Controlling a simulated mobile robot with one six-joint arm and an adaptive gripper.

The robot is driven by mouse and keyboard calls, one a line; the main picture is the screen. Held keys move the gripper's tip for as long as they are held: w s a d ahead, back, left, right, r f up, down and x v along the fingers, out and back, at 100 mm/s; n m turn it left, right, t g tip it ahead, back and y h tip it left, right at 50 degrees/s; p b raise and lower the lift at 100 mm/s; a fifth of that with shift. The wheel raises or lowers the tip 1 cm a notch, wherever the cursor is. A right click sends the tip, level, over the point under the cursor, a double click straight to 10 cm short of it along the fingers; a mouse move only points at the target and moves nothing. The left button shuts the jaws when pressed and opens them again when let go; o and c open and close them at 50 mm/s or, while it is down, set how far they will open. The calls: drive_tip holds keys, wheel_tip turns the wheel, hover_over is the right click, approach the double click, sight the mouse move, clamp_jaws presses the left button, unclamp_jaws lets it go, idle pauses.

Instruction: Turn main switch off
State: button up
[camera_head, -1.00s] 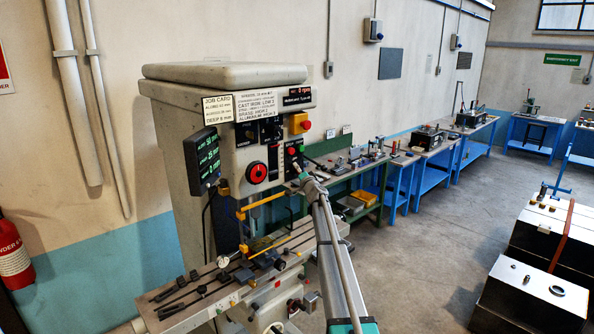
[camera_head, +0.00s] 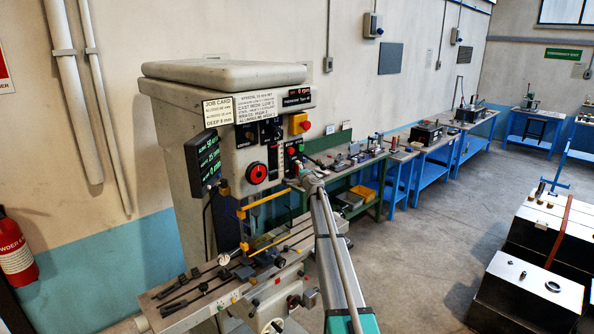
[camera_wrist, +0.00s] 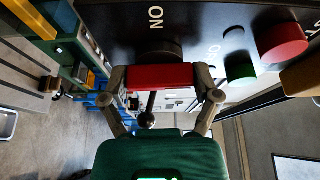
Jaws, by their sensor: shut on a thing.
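The main switch's red handle (camera_wrist: 160,77) lies crosswise between both fingertips of my gripper in the wrist view. My gripper (camera_head: 301,170) is shut on it. A dark round base (camera_wrist: 159,49) shows behind the handle on a black panel (camera_wrist: 110,22). White letters reading ON stand above the base, and another label to the right is partly blurred. In the head view my gripper is at the lower part of the small black panel on the machine's right front and hides the switch. Which mark the handle points to cannot be told.
A green button (camera_wrist: 240,69) and a red button (camera_wrist: 283,40) sit close right of my gripper in the wrist view.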

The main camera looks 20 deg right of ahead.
drive_tip(key=shift+s+m, duration=0.1)
drive_tip(key=shift+m, duration=0.2)
idle(0.4)
drive_tip(key=o, duration=1)
drive_tip(key=shift+c, duration=0.2)
drive_tip(key=s, duration=1.2)
drive_tip(key=shift+a, duration=0.3)
